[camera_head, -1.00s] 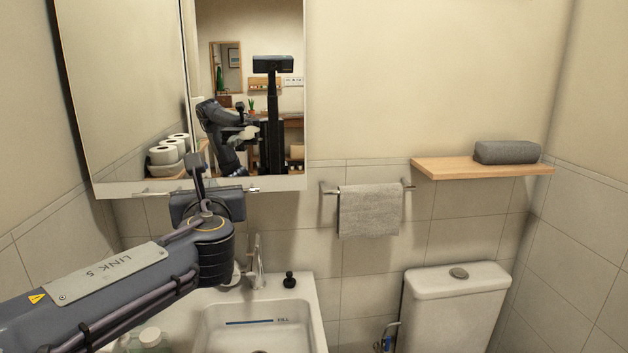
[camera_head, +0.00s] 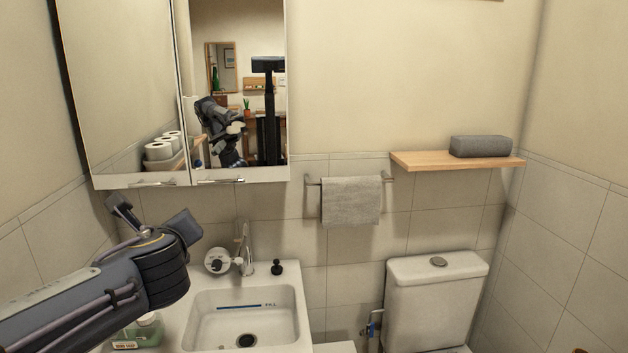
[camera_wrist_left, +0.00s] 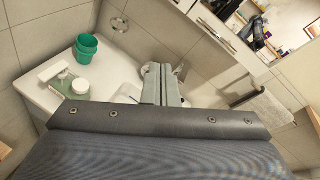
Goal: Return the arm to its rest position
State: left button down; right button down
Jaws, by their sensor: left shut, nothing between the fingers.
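My left arm (camera_head: 95,298) reaches in from the left in the head view, with its wrist end low over the left side of the washbasin counter. It is below the mirror cabinet (camera_head: 236,90) and apart from it. The fingers cannot be made out there. In the left wrist view, my left gripper (camera_wrist_left: 160,70) shows its two grey fingers side by side, shut and empty. The basin lies behind and beside the fingers in that view. My right gripper is in neither view.
The washbasin (camera_head: 290,305) with its tap (camera_head: 247,250) stands below the cabinet. A green-filled bottle (camera_head: 147,332) is close under my arm. A towel (camera_head: 350,200), wooden shelf (camera_head: 430,162) and toilet (camera_head: 435,300) are to the right.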

pick_arm(q)
jog(key=s+a+f+n+g+h, duration=0.2)
jog(key=s+f+n+g, duration=0.1)
jog(key=s+f+n, duration=0.45)
jog(key=s+a+f+n+g+h, duration=0.1)
jog(key=s+a+f+n+g, duration=0.2)
jog(key=s+f+n, duration=0.5)
jog(key=s+d+f+n+g+h, duration=0.1)
jog(key=s+d+f+n+h, duration=0.2)
jog(key=s+d+n, duration=0.2)
jog(key=s+d+f+n+g+h, duration=0.1)
jog(key=s+d+f+n+h, duration=0.2)
jog(key=s+d+n, duration=0.2)
jog(key=s+n, duration=0.2)
jog(key=s, duration=0.1)
jog(key=shift+s+f, duration=0.35)
jog(key=shift+s, duration=0.05)
